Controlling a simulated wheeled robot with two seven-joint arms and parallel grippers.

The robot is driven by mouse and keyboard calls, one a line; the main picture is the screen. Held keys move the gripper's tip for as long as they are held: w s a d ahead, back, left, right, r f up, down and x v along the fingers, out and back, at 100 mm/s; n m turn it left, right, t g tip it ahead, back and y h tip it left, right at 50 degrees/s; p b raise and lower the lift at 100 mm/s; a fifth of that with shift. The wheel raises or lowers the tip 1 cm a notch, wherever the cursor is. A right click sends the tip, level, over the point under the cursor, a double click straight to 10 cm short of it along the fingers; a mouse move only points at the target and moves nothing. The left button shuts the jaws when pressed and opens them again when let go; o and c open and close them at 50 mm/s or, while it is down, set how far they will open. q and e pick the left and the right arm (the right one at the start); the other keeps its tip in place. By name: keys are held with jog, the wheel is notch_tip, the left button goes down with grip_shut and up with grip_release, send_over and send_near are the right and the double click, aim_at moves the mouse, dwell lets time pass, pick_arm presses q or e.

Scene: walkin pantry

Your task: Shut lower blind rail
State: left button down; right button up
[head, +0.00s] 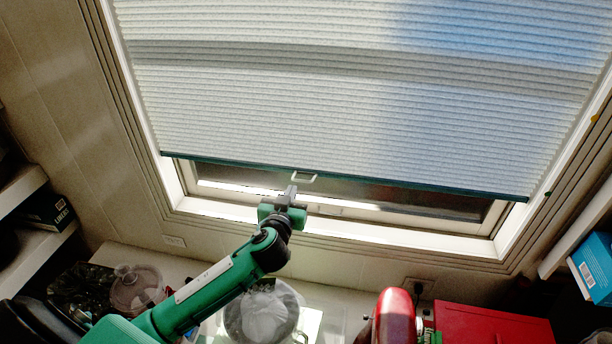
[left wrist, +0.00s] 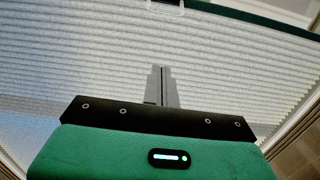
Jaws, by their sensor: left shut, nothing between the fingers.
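The pleated blind (head: 340,100) covers most of the window in the head view. Its dark green lower rail (head: 400,184) hangs above the sill, leaving a narrow strip of glass uncovered. A small pale handle (head: 304,177) sits on the rail; in the left wrist view the handle (left wrist: 166,4) is at the top edge, partly cut off. My left gripper (head: 291,190) is shut and empty, its fingertips just left of and slightly below the handle in the head view. In the left wrist view the fingers (left wrist: 162,72) point toward the blind, apart from the handle. My right gripper is not in view.
Below the window, a counter (head: 345,275) holds a glass jar (head: 262,312), a lidded clear container (head: 137,287), a red rounded object (head: 396,312) and a red box (head: 490,325). Shelves stand left (head: 22,188) and right, with a blue box (head: 594,266) on the right one.

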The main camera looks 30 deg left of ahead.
pick_arm(q)
jog(key=w+a+f+p, duration=0.2)
jog(key=w+f, duration=0.2)
jog(key=w, duration=0.6)
jog(key=shift+a+f+p, duration=0.3)
jog(key=shift+a+f, duration=0.05)
jog(key=shift+f, duration=0.05)
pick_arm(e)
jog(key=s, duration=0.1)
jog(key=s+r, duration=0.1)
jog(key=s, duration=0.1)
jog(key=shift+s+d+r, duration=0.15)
pick_arm(q)
jog(key=shift+w, duration=0.1)
